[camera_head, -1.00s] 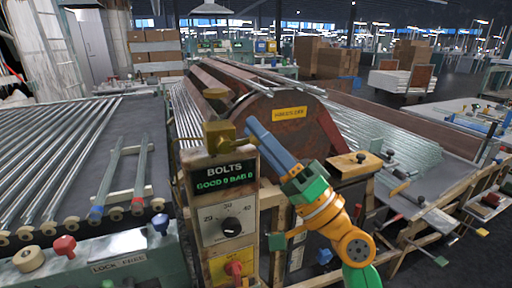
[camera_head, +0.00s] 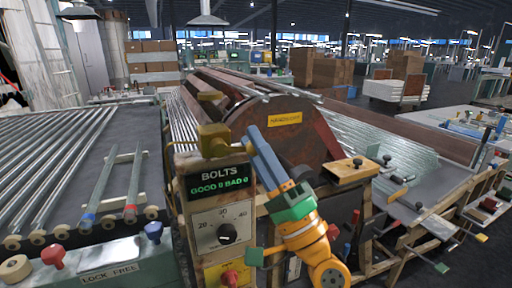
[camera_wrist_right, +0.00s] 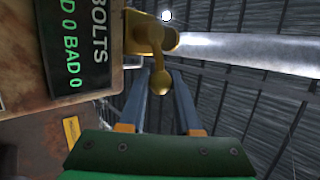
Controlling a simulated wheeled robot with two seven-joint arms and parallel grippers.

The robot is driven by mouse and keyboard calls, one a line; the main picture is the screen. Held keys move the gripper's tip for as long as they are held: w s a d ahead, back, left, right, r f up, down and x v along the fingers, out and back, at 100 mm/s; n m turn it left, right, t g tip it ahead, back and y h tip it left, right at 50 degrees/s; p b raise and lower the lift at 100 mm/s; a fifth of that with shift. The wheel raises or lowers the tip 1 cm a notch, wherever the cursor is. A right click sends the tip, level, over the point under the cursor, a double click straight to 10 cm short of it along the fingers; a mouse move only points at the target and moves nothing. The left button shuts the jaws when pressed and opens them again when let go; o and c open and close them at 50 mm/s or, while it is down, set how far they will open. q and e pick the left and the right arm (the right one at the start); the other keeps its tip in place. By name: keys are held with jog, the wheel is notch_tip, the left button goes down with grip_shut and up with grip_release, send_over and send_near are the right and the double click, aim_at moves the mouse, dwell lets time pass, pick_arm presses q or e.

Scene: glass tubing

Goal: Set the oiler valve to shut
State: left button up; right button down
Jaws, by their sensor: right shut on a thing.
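The oiler valve is a brass-yellow block (camera_head: 212,140) on top of the BOLTS panel post. In the right wrist view its brass body (camera_wrist_right: 146,34) is at the top, with a short round-ended handle (camera_wrist_right: 158,88) hanging down from it. My right gripper (camera_head: 253,132) reaches up from the lower right, its blue fingers beside the valve. In the right wrist view the fingers of this gripper (camera_wrist_right: 168,74) close in at the handle, and it is shut on it. The exact contact is partly hidden. My left gripper is not in view.
A rusty drum housing (camera_head: 290,140) is close behind my gripper. A roller table with glass tubes (camera_head: 50,165) lies left.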

jog(key=c, duration=0.6)
grip_release()
jog(key=b+v, duration=0.3)
jog(key=v, duration=0.4)
